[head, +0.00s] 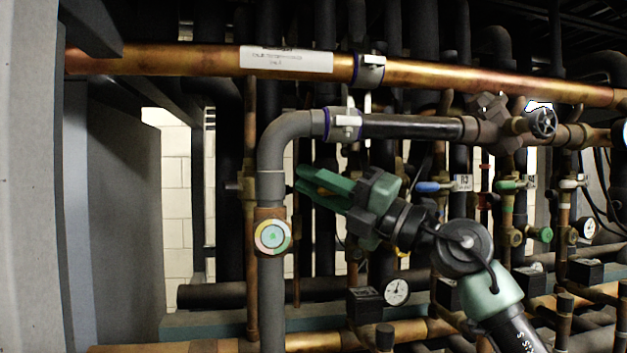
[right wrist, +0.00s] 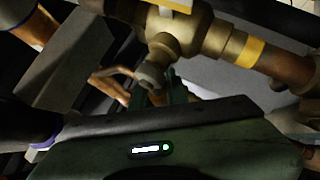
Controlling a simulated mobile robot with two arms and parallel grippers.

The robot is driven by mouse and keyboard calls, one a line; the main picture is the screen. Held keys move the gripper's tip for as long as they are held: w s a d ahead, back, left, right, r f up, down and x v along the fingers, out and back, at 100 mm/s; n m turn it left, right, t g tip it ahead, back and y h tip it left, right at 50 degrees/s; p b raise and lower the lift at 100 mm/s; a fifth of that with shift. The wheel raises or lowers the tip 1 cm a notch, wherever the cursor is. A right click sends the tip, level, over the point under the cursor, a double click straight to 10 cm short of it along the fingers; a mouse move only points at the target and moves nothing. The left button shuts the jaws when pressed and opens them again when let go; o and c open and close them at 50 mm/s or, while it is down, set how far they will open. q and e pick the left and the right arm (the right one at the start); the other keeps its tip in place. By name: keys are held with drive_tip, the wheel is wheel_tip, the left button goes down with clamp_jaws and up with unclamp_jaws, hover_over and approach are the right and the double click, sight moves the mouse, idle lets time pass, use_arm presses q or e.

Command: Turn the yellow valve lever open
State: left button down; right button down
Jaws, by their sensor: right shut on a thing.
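In the right wrist view a brass valve body (right wrist: 185,35) with a rounded stem end sits just beyond my green gripper fingers (right wrist: 172,88). My left gripper is not in view.
A grey pipe (head: 270,300) with a round gauge (head: 272,236) stands close left of the gripper. A copper pipe (head: 200,62) crosses above. Blue-handled (head: 432,187) and green-handled (head: 510,185) valves, and a black handwheel (head: 543,122), are to the right. Dark pipes crowd behind.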

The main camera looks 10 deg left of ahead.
drive_tip(key=shift+w+d+f+n+g+h+p, duration=0.1)
drive_tip(key=shift+d+f+n+g+h+p, duration=0.1)
drive_tip(key=shift+f+n+g+h+p, duration=0.75)
drive_tip(key=shift+d+f+n+g+h+p, duration=0.15)
drive_tip(key=shift+f+n+g+h+p, duration=0.35)
drive_tip(key=shift+f+n+h, duration=0.8)
drive_tip(key=c, duration=1.4)
unclamp_jaws()
drive_tip(key=shift+r, duration=0.1)
